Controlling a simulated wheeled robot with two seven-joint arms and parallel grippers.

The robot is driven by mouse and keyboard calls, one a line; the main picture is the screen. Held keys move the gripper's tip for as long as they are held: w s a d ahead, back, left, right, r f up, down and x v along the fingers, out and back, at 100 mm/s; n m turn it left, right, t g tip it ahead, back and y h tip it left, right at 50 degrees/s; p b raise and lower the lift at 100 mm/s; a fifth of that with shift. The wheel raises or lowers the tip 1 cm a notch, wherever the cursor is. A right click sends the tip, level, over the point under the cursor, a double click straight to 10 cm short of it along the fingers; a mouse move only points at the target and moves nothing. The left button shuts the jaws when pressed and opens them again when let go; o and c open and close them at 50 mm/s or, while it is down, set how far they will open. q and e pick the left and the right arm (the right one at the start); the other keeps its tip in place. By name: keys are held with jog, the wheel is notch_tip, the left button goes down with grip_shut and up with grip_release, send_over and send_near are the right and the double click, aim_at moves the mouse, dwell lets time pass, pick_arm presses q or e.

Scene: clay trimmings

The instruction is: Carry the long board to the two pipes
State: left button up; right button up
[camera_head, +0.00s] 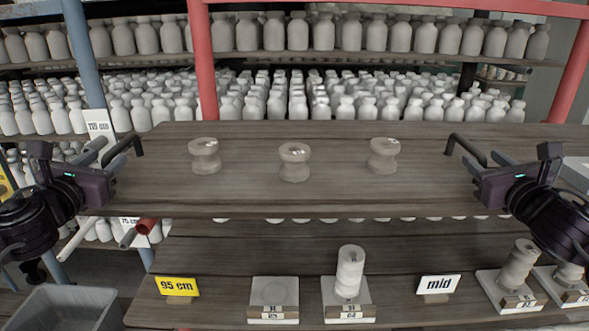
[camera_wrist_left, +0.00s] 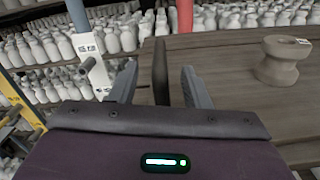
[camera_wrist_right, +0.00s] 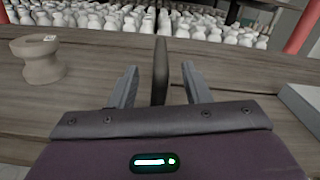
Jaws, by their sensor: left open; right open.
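The long board (camera_head: 330,195) is a brown wooden plank lying level across the middle of the head view. It has a dark handle at its left end (camera_head: 137,143) and another at its right end (camera_head: 453,143). Three clay spools stand upright on it: left (camera_head: 205,157), middle (camera_head: 294,163) and right (camera_head: 383,156). My left gripper (camera_wrist_left: 160,80) is open, with the left handle (camera_wrist_left: 161,65) between its fingers. My right gripper (camera_wrist_right: 160,80) is open, with the right handle (camera_wrist_right: 161,65) between its fingers. Pipe ends (camera_head: 95,146) (camera_head: 128,238) stick out at the left.
A lower shelf holds a yellow "95 cm" sign (camera_head: 177,286), a "mid" sign (camera_head: 438,284), an empty white plate (camera_head: 274,290) and a clay stack (camera_head: 349,270). A grey bin (camera_head: 60,308) stands lower left. Bottle racks (camera_head: 300,35) and a red post (camera_head: 201,60) are behind.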

pick_arm(q)
jog(key=shift+w, duration=2.7)
pick_arm(e)
jog(key=shift+w, duration=2.7)
pick_arm(q)
jog(key=shift+s, duration=0.1)
pick_arm(e)
jog(key=shift+s, duration=0.1)
pick_arm(q)
jog(key=shift+c, duration=0.7)
pick_arm(e)
jog(key=shift+c, duration=0.6)
pick_arm(q)
grip_shut()
pick_arm(e)
grip_shut()
pick_arm(q)
jog(key=shift+r, duration=0.25)
pick_arm(e)
jog(key=shift+r, duration=0.25)
